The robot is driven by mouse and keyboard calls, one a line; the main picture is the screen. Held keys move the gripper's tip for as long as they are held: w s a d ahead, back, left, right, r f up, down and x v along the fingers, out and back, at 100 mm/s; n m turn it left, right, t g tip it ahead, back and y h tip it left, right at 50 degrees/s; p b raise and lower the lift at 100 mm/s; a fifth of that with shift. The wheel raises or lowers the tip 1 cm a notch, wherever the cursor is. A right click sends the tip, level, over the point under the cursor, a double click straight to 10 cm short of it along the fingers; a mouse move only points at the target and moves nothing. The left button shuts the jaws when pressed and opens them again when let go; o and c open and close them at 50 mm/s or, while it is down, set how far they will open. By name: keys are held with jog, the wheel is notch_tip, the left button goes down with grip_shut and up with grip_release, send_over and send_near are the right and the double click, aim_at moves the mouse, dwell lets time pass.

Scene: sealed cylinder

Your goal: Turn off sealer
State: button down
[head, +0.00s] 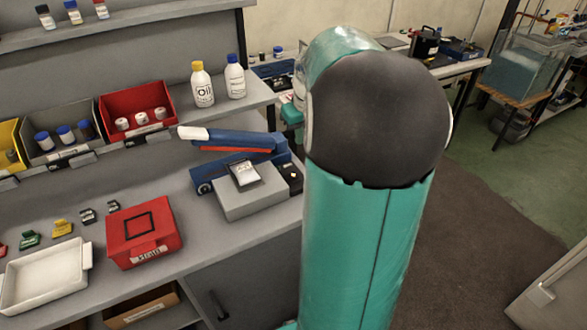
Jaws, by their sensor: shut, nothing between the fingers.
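The sealer (236,142) is a blue device with a raised, white-tipped lever and a red-orange strip along its arm. It stands near the right end of the grey workbench (190,230). A round dark knob (204,188) shows low on its left front. A small dark panel (291,178) with a pale spot is at its right end; whether this is the switch, and its setting, I cannot tell. My teal arm with its black joint cover stands just right of the sealer. My gripper does not show clearly.
A grey block (250,195) with a small silvery packet (243,173) is in front of the sealer. A red box (144,232) and white tray (45,275) lie left. Two bottles (203,85) stand on the shelf behind. Open floor (470,250) lies right of my arm.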

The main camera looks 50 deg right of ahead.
aim_at(296, 177)
jog(key=shift+s, duration=0.1)
jog(key=x, duration=0.9)
jog(key=s+x, duration=0.1)
jog(key=x, duration=0.3)
jog(key=shift+a+f, duration=0.25)
jog(key=shift+f, duration=0.25)
jog(key=shift+s+a+f+t, duration=0.1)
jog(key=shift+s+f+t, duration=0.05)
jog(key=shift+f+t, duration=0.3)
jog(key=shift+r, duration=0.15)
jog(key=shift+w+d+r, duration=0.25)
jog(key=shift+w, duration=0.4)
jog(key=shift+r, duration=0.1)
